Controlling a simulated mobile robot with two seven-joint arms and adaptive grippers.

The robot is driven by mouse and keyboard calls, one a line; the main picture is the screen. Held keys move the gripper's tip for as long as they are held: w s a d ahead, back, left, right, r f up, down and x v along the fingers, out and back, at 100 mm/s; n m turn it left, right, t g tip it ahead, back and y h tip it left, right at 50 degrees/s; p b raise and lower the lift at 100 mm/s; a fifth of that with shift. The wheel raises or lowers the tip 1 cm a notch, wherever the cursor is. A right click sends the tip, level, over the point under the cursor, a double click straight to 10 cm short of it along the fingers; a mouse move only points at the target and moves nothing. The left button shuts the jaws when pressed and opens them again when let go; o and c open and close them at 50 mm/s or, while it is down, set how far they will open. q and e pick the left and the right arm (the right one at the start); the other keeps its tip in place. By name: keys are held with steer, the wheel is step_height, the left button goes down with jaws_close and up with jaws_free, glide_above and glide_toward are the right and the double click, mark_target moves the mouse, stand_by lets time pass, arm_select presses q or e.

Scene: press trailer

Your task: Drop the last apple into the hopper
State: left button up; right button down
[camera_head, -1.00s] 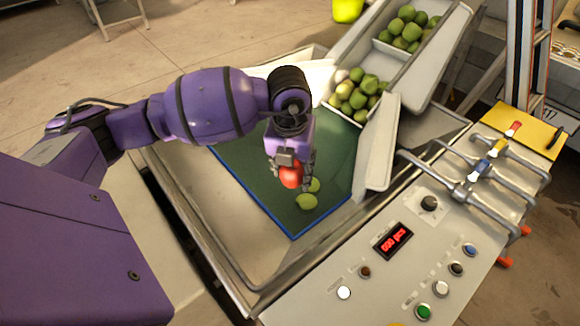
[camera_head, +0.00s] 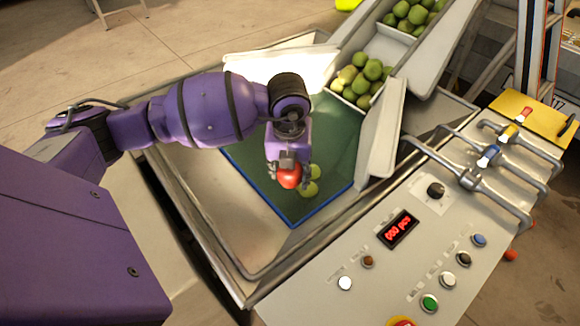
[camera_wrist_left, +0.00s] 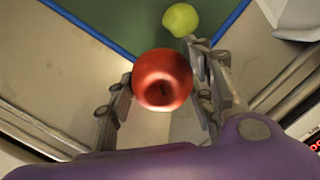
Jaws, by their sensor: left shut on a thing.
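A red apple (camera_head: 289,176) is held between the fingers of my left gripper (camera_head: 290,172), above the lower edge of the green mat (camera_head: 262,160) with a blue border. In the left wrist view the red apple (camera_wrist_left: 162,80) sits between the two fingers, with my left gripper (camera_wrist_left: 160,95) shut on it. Two green apples (camera_head: 309,189) lie on the mat just beside the gripper, partly hidden by it; one green apple (camera_wrist_left: 180,20) shows in the wrist view. Which part is the hopper is not clear; a metal basin (camera_head: 215,205) surrounds the mat. My right gripper is out of view.
A chute (camera_head: 440,45) with several green apples (camera_head: 364,78) slopes down from the upper right. A white flap (camera_head: 382,130) stands beside the mat. A control panel (camera_head: 375,270) with buttons and a red display (camera_head: 398,229) lies right, with pipes (camera_head: 470,180) above it.

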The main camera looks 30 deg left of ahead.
mark_target(289, 172)
arm_select(q)
steer(key=shift+r, duration=0.1)
steer(key=o, duration=1.2)
steer(key=shift+o, duration=0.7)
steer(key=shift+r, duration=0.1)
step_height(289, 172, up, 12)
steer(key=s, duration=0.1)
steer(key=shift+s+d, duration=0.3)
steer(key=shift+d, duration=0.15)
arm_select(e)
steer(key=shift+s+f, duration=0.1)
